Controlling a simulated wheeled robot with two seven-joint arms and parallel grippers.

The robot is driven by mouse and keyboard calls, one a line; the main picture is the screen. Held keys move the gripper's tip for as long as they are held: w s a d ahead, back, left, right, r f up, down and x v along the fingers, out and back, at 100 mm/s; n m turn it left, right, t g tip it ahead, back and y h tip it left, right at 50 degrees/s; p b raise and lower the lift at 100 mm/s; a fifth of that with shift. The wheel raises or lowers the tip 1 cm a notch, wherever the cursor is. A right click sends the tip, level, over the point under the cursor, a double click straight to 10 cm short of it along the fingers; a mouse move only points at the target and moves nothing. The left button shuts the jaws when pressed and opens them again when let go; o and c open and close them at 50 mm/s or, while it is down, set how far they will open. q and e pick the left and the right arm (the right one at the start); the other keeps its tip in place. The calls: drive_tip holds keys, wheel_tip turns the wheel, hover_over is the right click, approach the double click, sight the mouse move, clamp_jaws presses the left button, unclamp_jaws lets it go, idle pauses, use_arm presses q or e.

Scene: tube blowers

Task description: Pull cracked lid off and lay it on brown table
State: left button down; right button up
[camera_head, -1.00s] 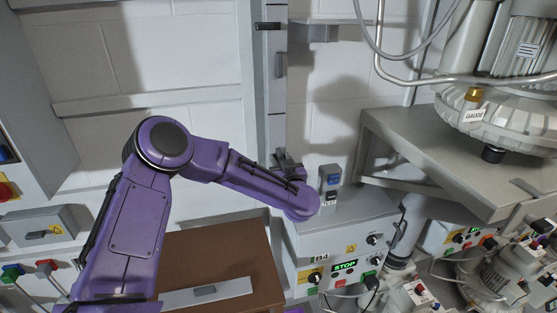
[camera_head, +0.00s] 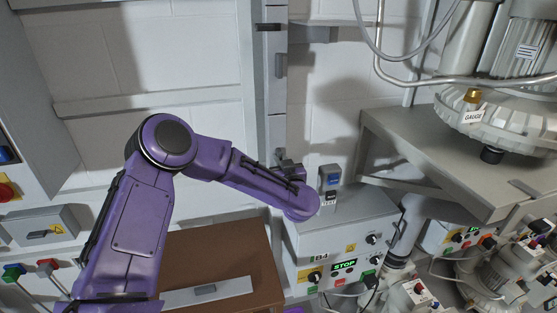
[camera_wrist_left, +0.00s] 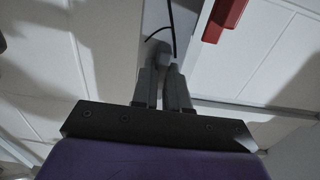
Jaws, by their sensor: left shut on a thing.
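My left gripper (camera_head: 287,165) is at the lower part of the grey vertical trunking (camera_head: 276,130) on the wall, largely hidden behind my purple wrist. In the left wrist view its fingers (camera_wrist_left: 164,88) are shut on a small grey handle-like piece (camera_wrist_left: 162,62). I cannot tell whether this piece belongs to the cracked lid, and no crack shows. The brown table (camera_head: 215,250) stands below my left arm. My right gripper is out of view.
A grey control box (camera_head: 345,225) with a STOP display stands right of my left wrist, a blue-topped device (camera_head: 329,178) on it. A grey shelf (camera_head: 440,150) carries a large machine at right. A red part (camera_wrist_left: 226,18) and a black cable (camera_wrist_left: 170,30) show in the wrist view.

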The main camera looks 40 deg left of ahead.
use_arm(q)
drive_tip(key=p+v, duration=0.2)
drive_tip(key=v, duration=0.4)
idle(0.8)
drive_tip(key=shift+d, duration=0.1)
